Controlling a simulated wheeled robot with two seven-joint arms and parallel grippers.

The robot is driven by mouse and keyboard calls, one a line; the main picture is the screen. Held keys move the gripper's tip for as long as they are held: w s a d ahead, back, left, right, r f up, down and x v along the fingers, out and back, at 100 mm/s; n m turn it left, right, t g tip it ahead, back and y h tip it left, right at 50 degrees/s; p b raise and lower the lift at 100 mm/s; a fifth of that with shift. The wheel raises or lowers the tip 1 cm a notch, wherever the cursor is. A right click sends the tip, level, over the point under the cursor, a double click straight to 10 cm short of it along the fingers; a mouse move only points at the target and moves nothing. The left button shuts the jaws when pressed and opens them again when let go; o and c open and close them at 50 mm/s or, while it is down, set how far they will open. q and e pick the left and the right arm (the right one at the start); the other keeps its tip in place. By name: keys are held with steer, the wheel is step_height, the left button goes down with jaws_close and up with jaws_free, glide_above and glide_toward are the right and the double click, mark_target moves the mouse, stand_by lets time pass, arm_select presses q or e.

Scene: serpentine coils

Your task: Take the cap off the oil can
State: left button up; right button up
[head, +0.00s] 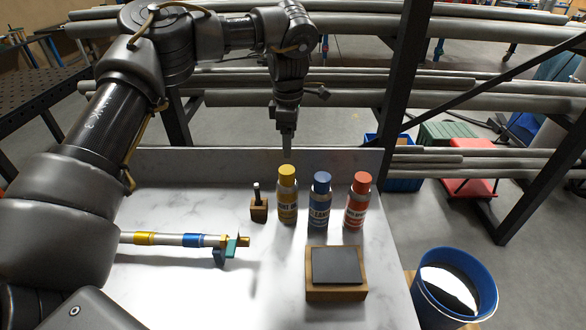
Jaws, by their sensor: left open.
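Three cans stand upright in a row on the marble-patterned tabletop. The can with the yellow cap (286,171) has a yellow label (287,204) whose small print seems to end in "OIL". Beside it stand a can with a blue cap (321,192) and a can with an orange-red cap (358,198). All three caps are on. My left gripper (287,153) points down just above and behind the yellow cap, open and empty. Its fingers overlap in this view, and I cannot tell the exact gap to the cap. My right gripper is not in view.
A wooden box with a dark top (336,275) is in front. A rod with yellow and blue bands (170,239) lies left. A blue bin (452,285) stands right. Pipe racks are behind.

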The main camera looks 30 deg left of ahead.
mark_target(287, 169)
arm_select(q)
steer(key=shift+s+f, duration=0.8)
steer(key=shift+f, duration=0.25)
steer(key=shift+w+f, duration=0.3)
steer(key=shift+f, duration=0.5)
steer(key=shift+w+a+f, duration=0.1)
steer(key=shift+w+f, duration=0.35)
steer(key=shift+f, duration=0.25)
steer(key=shift+w+f, duration=0.3)
steer(key=shift+f, duration=0.1)
steer(key=shift+s+p, duration=0.25)
steer(key=shift+p, duration=0.1)
steer(key=shift+s+f+p, duration=0.55)
steer(key=shift+f+p, duration=0.15)
steer(key=shift+p, duration=0.25)
steer(key=f, duration=0.2)
steer(key=shift+w+a+f+p, duration=0.2)
steer(key=shift+f+p, duration=0.15)
steer(key=shift+p, duration=0.05)
steer(key=shift+w+f, duration=0.1)
steer(key=shift+f, duration=0.25)
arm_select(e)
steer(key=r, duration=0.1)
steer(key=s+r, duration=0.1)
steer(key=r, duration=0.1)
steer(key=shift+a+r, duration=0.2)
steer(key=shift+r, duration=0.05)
